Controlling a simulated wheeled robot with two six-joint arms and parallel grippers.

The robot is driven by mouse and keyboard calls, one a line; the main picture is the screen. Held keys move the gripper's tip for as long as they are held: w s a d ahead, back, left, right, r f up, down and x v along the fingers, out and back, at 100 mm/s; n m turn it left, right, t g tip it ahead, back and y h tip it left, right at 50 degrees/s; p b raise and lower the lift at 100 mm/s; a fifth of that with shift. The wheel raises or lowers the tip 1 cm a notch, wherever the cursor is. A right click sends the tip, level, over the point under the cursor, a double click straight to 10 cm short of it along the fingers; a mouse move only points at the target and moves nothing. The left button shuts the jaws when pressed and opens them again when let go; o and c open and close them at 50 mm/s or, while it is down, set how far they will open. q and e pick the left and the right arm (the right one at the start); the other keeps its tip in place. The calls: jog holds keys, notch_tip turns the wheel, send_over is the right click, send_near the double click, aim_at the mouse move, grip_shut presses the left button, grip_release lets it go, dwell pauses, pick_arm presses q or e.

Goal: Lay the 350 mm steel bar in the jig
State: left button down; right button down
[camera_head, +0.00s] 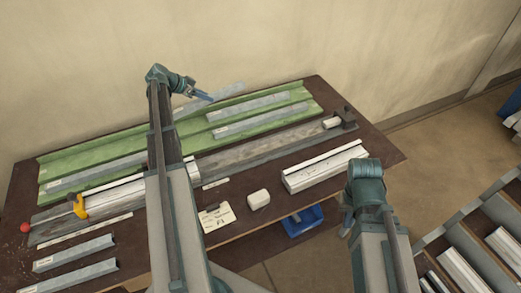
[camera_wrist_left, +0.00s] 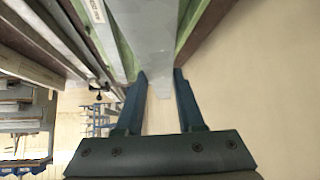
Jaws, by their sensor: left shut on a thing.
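My left gripper (camera_head: 207,97) is at the back of the bench, shut on a grey steel bar (camera_head: 228,93). The bar is over the back edge of the green tray (camera_head: 135,143). In the left wrist view, the bar (camera_wrist_left: 150,55) runs between the two blue fingers (camera_wrist_left: 160,85). Its length cannot be read. The jig (camera_head: 260,143) is a long grey bed across the bench, with a yellow clamp (camera_head: 79,206) and red knob (camera_head: 25,228) at left and a dark end block (camera_head: 347,117) at right. My right gripper (camera_head: 346,224) hangs low at the right front, mostly hidden by its arm.
Other grey bars lie in the green tray, and two short ones (camera_head: 75,253) lie at the front left. A white profile (camera_head: 325,168), a white block (camera_head: 258,199) and a note card (camera_head: 216,217) are on the front. A blue bin (camera_head: 303,221) is below the edge.

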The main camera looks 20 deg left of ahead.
pick_arm(q)
jog(key=shift+d, duration=0.25)
jog(key=s+d+f+m+g+h+b, duration=0.1)
jog(key=s+d+f+b, duration=0.2)
jog(key=s+d, duration=0.8)
jog(key=s+d+f+m+h+b, duration=0.1)
jog(key=s+d+f+m+b, duration=0.15)
jog(key=s+d, duration=0.9)
jog(key=shift+n, duration=0.45)
jog(key=w, duration=0.4)
jog(key=w+f+b, duration=0.1)
jog(key=w, duration=0.3)
jog(key=w+a+f+b, duration=0.1)
jog(key=w, duration=0.3)
jog(key=shift+w+a+f, duration=0.1)
jog(key=shift+w, duration=0.1)
jog(key=shift+w, duration=0.1)
jog(key=shift+w, duration=0.35)
jog(key=f+b, duration=0.1)
jog(key=b, duration=0.1)
jog(key=f+b, duration=0.1)
jog(key=f, duration=0.1)
jog(key=shift+w+f+b, duration=0.2)
jog(key=shift+f+b, duration=0.1)
jog(key=shift+b, duration=0.1)
jog(key=shift+f+b, duration=0.4)
jog(key=shift+b, duration=0.05)
